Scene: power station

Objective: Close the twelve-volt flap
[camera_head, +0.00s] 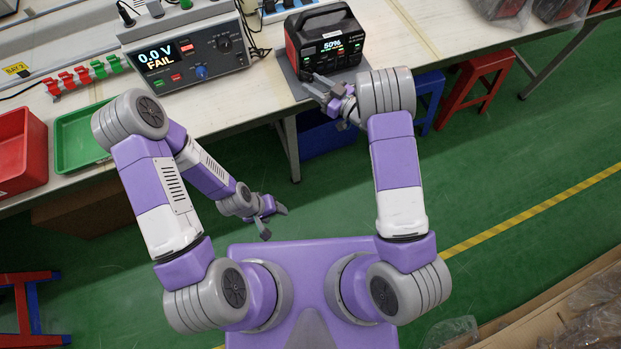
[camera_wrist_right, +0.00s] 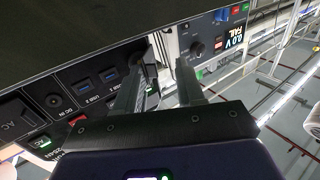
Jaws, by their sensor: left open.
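The power station (camera_head: 325,45), a black box with red side trim and a lit screen reading 50%, stands on a grey mat on the bench. Its front panel (camera_wrist_right: 70,98) fills the left of the right wrist view, with AC, DC IN and USB ports. A small dark piece at the panel's end (camera_wrist_right: 149,66), possibly the twelve-volt flap, is partly hidden by a finger; its angle is unclear. My right gripper (camera_wrist_right: 163,68) has its fingers apart at that end, and in the head view (camera_head: 317,86) it is by the front left corner. My left gripper (camera_head: 274,223) is open and empty, off the bench.
A grey tester (camera_head: 187,50) reading 0.0 V FAIL stands left of the power station. A green tray (camera_head: 80,137) and red bin (camera_head: 18,150) are farther left. Red (camera_head: 478,85) and blue stools stand by the bench.

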